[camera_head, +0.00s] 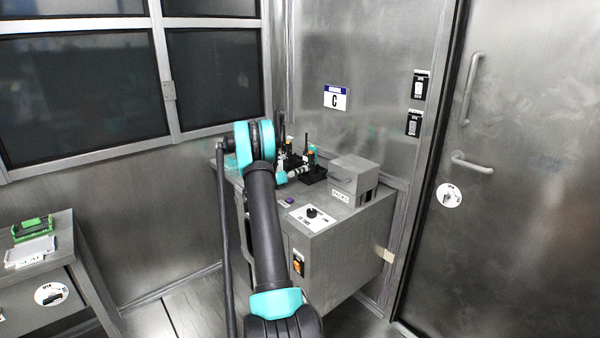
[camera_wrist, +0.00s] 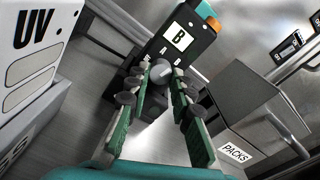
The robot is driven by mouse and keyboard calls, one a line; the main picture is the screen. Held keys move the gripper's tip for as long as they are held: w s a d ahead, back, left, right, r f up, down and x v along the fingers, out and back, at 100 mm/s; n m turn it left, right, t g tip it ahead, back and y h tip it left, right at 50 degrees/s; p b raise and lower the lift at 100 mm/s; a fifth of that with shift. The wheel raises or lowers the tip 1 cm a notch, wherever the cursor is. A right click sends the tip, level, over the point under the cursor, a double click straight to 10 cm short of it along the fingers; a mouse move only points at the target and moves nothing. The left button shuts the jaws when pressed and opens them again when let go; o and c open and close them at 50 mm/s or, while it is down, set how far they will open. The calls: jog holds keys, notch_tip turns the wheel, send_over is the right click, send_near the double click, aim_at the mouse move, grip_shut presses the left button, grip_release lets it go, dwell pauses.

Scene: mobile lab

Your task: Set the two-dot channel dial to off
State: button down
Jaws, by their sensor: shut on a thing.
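In the wrist view, a dark upright unit (camera_wrist: 206,42) carries a white "B" label and has a teal and orange top. A rounded grey knob (camera_wrist: 160,71) sits low on its front. My gripper (camera_wrist: 163,82) has its green-padded fingers on either side of this knob and is shut on it. No dots or off mark can be read, so I cannot tell which channel this dial is. In the head view, my gripper (camera_head: 296,173) is at the small black units (camera_head: 314,172) on the metal cabinet, and the contact is too small to see.
A grey "PACKS" box (camera_head: 355,178) stands right of the units. A white panel with a black knob (camera_head: 312,212) and a purple button (camera_head: 289,200) lie nearer the cabinet front. A white "UV" housing (camera_wrist: 38,50) is close on the left in the wrist view.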

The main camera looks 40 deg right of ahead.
jog(key=shift+n, duration=0.7)
jog(key=c, duration=1.3)
grip_release()
jog(key=m, duration=0.7)
jog(key=shift+m, duration=0.3)
jog(key=a, duration=0.5)
jog(key=s+a, duration=0.1)
jog(key=a, duration=1.1)
jog(key=shift+s+a, duration=0.15)
